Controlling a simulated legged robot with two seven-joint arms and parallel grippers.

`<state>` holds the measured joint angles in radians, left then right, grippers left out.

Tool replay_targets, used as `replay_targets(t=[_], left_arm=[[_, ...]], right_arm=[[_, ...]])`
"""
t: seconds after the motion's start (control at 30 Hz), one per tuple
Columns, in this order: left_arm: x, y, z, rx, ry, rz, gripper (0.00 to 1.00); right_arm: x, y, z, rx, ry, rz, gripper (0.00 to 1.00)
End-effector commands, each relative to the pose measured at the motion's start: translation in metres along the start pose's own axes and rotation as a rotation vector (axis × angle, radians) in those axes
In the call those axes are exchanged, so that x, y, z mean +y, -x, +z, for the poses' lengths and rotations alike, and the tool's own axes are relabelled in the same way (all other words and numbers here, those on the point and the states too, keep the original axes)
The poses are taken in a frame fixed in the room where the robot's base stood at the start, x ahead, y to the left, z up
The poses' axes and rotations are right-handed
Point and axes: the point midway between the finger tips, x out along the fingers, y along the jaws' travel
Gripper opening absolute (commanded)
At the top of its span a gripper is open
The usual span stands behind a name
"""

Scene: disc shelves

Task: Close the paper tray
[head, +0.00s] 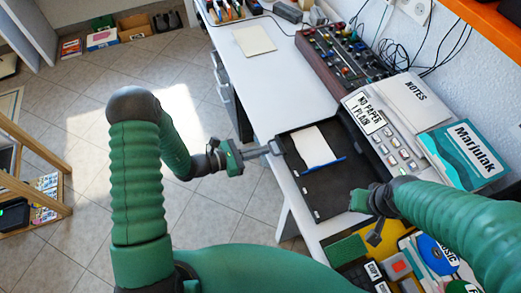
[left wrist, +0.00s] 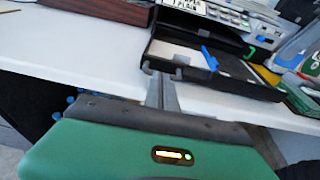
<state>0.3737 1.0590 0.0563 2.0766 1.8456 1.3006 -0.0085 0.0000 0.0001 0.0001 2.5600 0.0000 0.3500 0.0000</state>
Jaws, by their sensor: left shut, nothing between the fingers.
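The black paper tray (head: 329,190) sticks out from the grey machine (head: 392,135) over the front edge of the white desk. White paper (head: 314,146) and a blue strip (head: 325,163) lie in it. My left gripper (head: 272,148) is shut and empty, with its fingertips at the tray's outer left corner. In the left wrist view the fingertips (left wrist: 160,70) are close to the tray's front wall (left wrist: 215,77); I cannot tell whether they touch. My right gripper (head: 374,236) is beside the tray's near right end, partly hidden by its arm, and its jaws are unclear.
A "Marjulak" sleeve (head: 463,153) lies on the machine's right side. A green pad (head: 346,250) and several discs lie near the right arm. The desk left of the tray (head: 285,95) is clear.

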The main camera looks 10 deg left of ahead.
Motion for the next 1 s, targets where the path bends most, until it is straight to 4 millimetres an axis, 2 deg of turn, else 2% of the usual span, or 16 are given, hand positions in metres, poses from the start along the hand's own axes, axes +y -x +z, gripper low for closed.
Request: replay_targets(t=[0.27,0.47,0.67,1.0], left_arm=[[0.0,0.0,0.0,0.0,0.0,-0.001,0.0],[-0.001,-0.011,0.002,0.0,0.0,-0.002,0.0],[-0.002,-0.044,0.009,-0.002,0.0,-0.003,0.0],[-0.005,-0.133,0.028,-0.003,-0.001,-0.003,0.0]], right_arm=[[0.0,0.0,0.0,0.0,0.0,0.0,0.27],[0.0,-0.002,0.0,0.0,0.0,0.0,0.27],[0.0,-0.005,0.001,0.0,0.0,0.0,0.27],[0.0,-0.019,0.005,0.0,0.0,0.0,0.27]])
